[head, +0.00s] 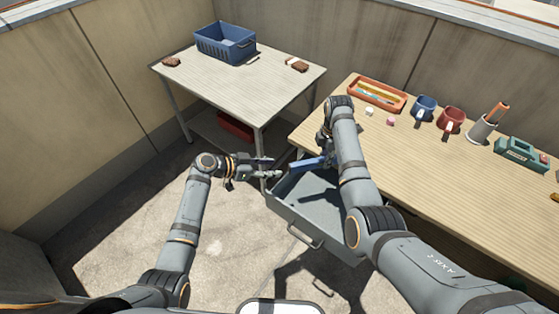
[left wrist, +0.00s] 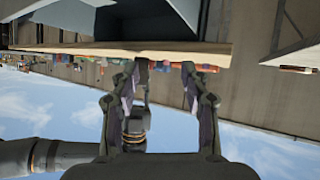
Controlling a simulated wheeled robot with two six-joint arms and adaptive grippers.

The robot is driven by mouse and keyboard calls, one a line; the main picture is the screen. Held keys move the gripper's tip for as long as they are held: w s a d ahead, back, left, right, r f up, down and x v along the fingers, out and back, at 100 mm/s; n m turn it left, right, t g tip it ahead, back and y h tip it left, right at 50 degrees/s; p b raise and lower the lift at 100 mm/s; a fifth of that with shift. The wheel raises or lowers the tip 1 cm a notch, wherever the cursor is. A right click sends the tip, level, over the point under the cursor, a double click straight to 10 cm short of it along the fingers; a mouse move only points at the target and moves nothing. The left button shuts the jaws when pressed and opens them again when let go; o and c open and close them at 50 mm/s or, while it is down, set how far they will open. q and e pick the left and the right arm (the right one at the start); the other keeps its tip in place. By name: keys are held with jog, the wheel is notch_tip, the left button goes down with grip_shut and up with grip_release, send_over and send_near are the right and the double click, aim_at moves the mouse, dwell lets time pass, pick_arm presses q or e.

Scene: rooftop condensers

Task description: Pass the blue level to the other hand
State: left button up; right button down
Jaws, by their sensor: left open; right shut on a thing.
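The blue level (head: 306,163) is a short blue bar, held out above the open grey drawer in the head view. My right gripper (head: 325,146) is shut on its right part; the arm partly hides this grip. The level's free end points left, toward my left gripper (head: 277,167). My left gripper is open and empty, its fingers pointing right, close to that free end. I cannot tell the exact gap. In the left wrist view, which is upside down, the left fingers (left wrist: 164,82) stand apart, and I cannot clearly make out the level between them.
The grey drawer (head: 287,207) hangs open under the right workbench (head: 440,158). On the bench are an orange tray (head: 377,94), a blue mug (head: 424,107), a red mug (head: 451,120) and a green case (head: 520,152). A blue crate (head: 225,43) stands on the left table (head: 205,80).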

aim_at(312, 163)
pick_arm(q)
jog(key=d+r+m+g+h, duration=0.1)
jog(key=d+r+m+h, duration=0.15)
jog(key=r, duration=0.25)
jog(key=shift+m+y, duration=0.25)
jog(key=shift+y, duration=0.1)
jog(key=x, duration=0.8)
jog(key=s+x, duration=0.1)
jog(key=x, duration=0.3)
jog(key=shift+w+d+f, duration=0.1)
jog(key=shift+d+f, duration=0.1)
jog(key=shift+d, duration=0.2)
grip_shut()
pick_arm(e)
jog(key=c, duration=1.1)
grip_release()
jog(key=shift+c, duration=0.2)
jog(key=shift+r, duration=0.1)
